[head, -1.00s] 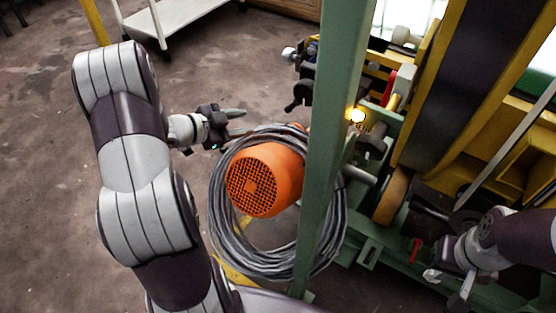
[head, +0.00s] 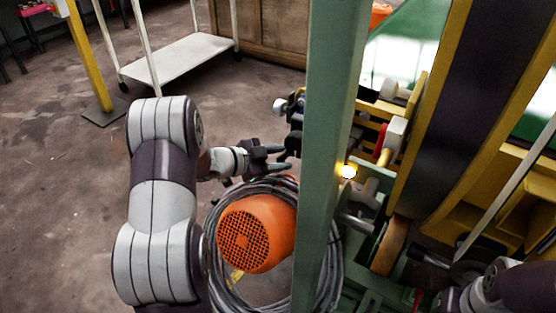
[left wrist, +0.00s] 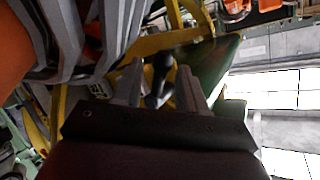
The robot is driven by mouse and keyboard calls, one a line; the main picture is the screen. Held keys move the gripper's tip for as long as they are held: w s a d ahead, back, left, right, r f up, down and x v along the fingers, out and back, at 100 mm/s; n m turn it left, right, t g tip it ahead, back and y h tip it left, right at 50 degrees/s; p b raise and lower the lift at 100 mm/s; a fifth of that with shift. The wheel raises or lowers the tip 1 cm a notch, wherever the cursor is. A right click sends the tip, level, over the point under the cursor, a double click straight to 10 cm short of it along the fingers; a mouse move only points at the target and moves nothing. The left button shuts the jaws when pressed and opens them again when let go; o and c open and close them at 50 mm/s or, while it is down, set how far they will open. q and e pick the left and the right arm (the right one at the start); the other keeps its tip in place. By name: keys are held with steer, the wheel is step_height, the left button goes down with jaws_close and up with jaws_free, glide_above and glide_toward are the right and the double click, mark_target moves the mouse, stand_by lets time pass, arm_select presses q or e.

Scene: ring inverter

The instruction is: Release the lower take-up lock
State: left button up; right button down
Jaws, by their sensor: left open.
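My left gripper (head: 280,162) is open in the head view, just above the grey cable coil and left of the green post. A dark lever with a rounded knob (head: 292,145) sits at its fingertips; I take this for the lower take-up lock. In the left wrist view the dark lever (left wrist: 160,72) stands between the two spread fingers (left wrist: 158,88). I cannot tell whether either finger touches it. My right arm shows at the lower right of the head view, with its gripper out of frame.
An orange motor (head: 252,233) with a grey cable coil (head: 222,205) lies below my left wrist. A green post (head: 328,150) stands close to the right and hides part of the machine. A lamp (head: 347,171) glows behind it. Open floor and a white cart (head: 180,58) are at the left.

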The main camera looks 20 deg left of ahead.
arm_select(q)
jaws_close()
steer(key=shift+r, duration=0.1)
steer(key=shift+a+r+m+g+y+p, duration=0.15)
steer(key=shift+r+m+y+p, duration=0.25)
steer(key=shift+m+y, duration=0.35)
steer(key=shift+a+r+m+g+y+p, duration=0.15)
steer(key=shift+r+m+y+p, duration=0.1)
steer(key=shift+m+y+p, duration=0.4)
steer(key=shift+a+r+m+y+p, duration=0.15)
steer(key=shift+r+m+y+p, duration=0.15)
steer(key=shift+m+y, duration=0.5)
